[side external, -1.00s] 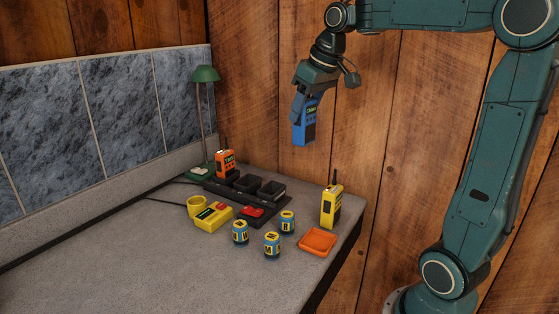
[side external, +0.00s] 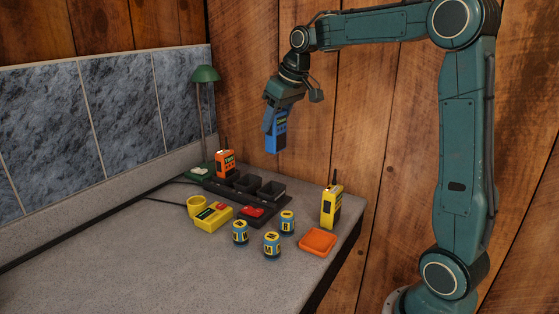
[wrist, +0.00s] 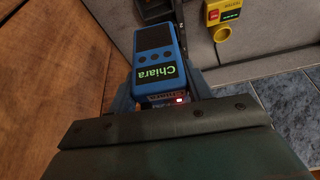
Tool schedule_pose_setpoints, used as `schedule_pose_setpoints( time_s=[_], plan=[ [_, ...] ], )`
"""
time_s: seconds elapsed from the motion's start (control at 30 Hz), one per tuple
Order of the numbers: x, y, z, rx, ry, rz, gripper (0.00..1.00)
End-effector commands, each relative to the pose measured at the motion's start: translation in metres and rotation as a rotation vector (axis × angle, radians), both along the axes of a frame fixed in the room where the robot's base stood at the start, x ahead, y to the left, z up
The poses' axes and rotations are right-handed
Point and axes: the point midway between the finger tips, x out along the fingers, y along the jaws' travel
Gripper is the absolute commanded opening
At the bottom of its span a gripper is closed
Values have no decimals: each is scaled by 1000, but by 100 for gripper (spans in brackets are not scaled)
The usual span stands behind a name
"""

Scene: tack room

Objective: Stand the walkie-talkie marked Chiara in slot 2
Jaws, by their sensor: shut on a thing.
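My gripper (side external: 272,118) is shut on the blue walkie-talkie (side external: 277,134) and holds it roughly upright in the air, above the back of the counter. In the wrist view its label reads Chiara on the blue walkie-talkie (wrist: 163,66), and a small red light shows near its end. The black charger rack (side external: 262,212) stands below on the counter. An orange walkie-talkie (side external: 225,163) stands in its leftmost slot. Two dark slots to the right of it look empty.
A yellow walkie-talkie (side external: 331,206) stands right of the rack, by an orange tray (side external: 318,241). A green lamp (side external: 205,75) stands behind left.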

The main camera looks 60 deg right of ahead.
Motion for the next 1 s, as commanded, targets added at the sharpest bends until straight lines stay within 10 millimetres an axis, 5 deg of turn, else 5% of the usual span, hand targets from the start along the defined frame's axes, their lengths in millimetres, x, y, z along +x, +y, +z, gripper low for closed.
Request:
schedule_pose_setpoints(
  time_s=[0.4, 1.0],
  plan=[
    [78, 2, -59, -3, 2, 53, 7],
    [96, 5, -78, -7, 1, 66, 7]
  ],
)
